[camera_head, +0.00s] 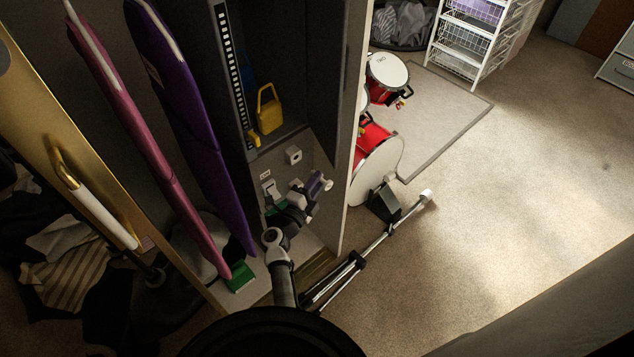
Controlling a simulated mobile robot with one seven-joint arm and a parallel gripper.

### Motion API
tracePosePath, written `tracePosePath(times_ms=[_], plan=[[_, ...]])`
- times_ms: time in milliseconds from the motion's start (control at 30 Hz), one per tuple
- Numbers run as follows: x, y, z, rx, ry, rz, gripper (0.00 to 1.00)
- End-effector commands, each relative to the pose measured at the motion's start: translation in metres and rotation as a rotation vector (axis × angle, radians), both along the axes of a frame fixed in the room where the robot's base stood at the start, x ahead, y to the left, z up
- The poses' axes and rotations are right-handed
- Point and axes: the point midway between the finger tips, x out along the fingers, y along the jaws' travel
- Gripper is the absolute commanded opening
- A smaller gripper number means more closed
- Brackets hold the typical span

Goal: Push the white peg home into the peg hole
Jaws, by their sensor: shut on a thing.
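My gripper (317,187) is at the end of my arm, low in the front of the dark cabinet. It looks small and dark with a purple and white part. It is shut on a small pale piece, which appears to be the white peg (328,184); the fingers hide part of it. A white square block with a dark round opening (293,155) is on the cabinet's inner wall, a little above and left of my gripper. It looks like the peg hole, apart from the pale piece. Depth between them is hard to tell.
A grey-white switch-like fitting (270,188) is left of my gripper. The cabinet's pale side edge (352,130) stands close on the right. Red drums (375,145) and a metal stand (385,230) are beyond it.

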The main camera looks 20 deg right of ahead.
Motion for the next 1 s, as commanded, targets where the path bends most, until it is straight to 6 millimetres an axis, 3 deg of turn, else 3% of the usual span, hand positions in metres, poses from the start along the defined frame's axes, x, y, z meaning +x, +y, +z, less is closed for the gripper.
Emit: tracePosePath(times_ms=[500, 1000], plan=[[0.045, 0.016, 0.0, 0.0, -0.003, 0.001, 0.02], [0.054, 0.019, 0.0, 0.0, -0.001, 0.0, 0.02]])
